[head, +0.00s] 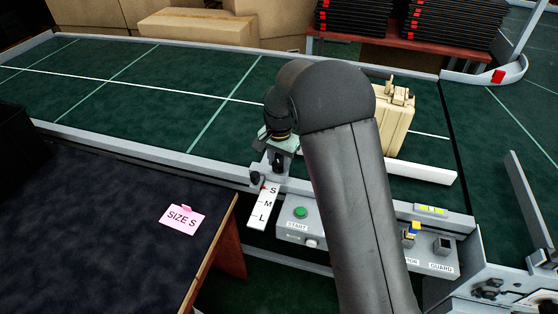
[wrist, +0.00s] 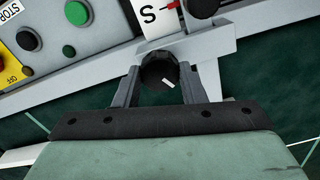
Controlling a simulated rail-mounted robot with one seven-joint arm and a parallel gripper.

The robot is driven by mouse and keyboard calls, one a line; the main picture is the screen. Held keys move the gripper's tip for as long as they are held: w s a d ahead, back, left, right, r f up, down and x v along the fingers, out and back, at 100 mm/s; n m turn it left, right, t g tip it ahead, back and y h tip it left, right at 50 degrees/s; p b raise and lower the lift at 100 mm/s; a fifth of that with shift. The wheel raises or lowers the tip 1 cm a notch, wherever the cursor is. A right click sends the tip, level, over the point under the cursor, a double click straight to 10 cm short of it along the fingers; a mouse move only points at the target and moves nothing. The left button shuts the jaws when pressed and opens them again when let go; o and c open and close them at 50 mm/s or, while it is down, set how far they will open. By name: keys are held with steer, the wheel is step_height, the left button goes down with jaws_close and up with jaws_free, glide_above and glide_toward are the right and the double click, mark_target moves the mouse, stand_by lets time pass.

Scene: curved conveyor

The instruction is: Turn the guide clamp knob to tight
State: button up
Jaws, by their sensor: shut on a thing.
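The guide clamp knob (wrist: 157,66) is black and ridged, with a short white mark on its face toward the lower right in the wrist view. My gripper (wrist: 159,77) has one finger on each side of the knob and is shut on it. In the head view my gripper (head: 277,160) is at the conveyor's near edge, and the held knob is hard to make out there. A white S-M-L scale (head: 263,207) hangs beside it; a red pointer (wrist: 171,4) is by the S. A second black knob (wrist: 203,7) is near the scale.
A pink "SIZE S" note (head: 182,219) lies on the dark table (head: 95,235). A control panel with a green START button (head: 300,212) is close by on the right. A beige case (head: 397,125) stands on the conveyor behind a white guide bar (head: 420,172). My arm hides part of the belt.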

mark_target(279, 164)
steer(key=m, duration=0.5)
steer(key=shift+m+p, duration=0.4)
stand_by(0.4)
steer(key=o, duration=1)
steer(key=shift+r, duration=0.1)
step_height(279, 164, up, 17)
steer(key=shift+r, duration=0.1)
